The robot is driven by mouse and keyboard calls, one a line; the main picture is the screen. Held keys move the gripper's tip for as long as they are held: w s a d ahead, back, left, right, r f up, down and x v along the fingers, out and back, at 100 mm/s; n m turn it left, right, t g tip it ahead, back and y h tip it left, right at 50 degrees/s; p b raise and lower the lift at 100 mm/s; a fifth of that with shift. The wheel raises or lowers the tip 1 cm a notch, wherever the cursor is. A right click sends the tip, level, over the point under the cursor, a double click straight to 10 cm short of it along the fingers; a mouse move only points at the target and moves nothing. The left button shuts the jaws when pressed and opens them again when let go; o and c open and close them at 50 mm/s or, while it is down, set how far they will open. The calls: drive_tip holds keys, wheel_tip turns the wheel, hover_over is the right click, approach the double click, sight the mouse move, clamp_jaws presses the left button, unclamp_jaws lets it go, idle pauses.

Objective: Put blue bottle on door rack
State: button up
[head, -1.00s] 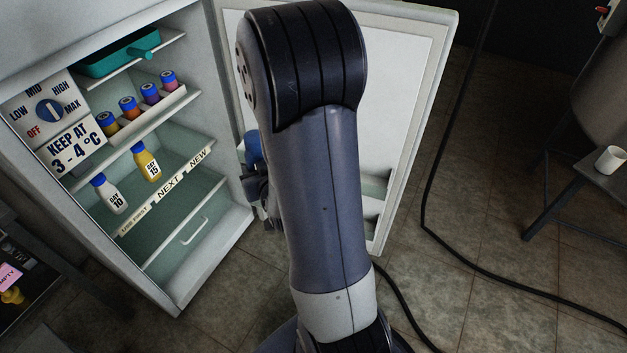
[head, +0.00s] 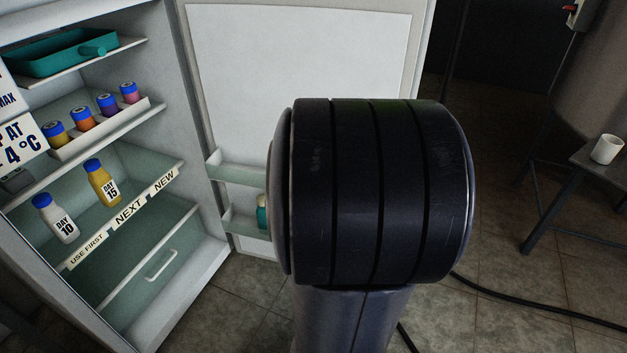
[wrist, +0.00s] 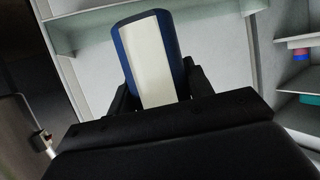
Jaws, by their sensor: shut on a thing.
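The blue bottle (wrist: 125,52), with a broad pale label, is in the wrist view between the two dark fingers of my gripper (wrist: 158,85). The gripper is shut on it. The open fridge door (head: 300,65) carries an upper door rack (head: 237,172) and a lower one (head: 243,222) in the head view. A pale rack ledge (wrist: 88,32) lies behind the bottle in the wrist view; I cannot tell whether they touch. My arm hides the gripper, bottle and right part of the racks in the head view.
A teal-green item (head: 262,213) stands in the lower door rack. Fridge shelves at left hold a teal tray (head: 60,52), several blue-capped jars (head: 82,118), a white bottle (head: 56,220) and a yellow bottle (head: 102,185). A white mug (head: 606,149) stands at right.

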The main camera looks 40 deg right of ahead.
drive_tip(key=w+d, duration=0.4)
drive_tip(key=d, duration=0.3)
drive_tip(key=w+d, duration=0.5)
drive_tip(key=d, duration=0.3)
drive_tip(key=shift+f+b, duration=2)
drive_tip(key=shift+f, duration=1.45)
drive_tip(key=shift+f, duration=0.25)
drive_tip(key=o, duration=1.1)
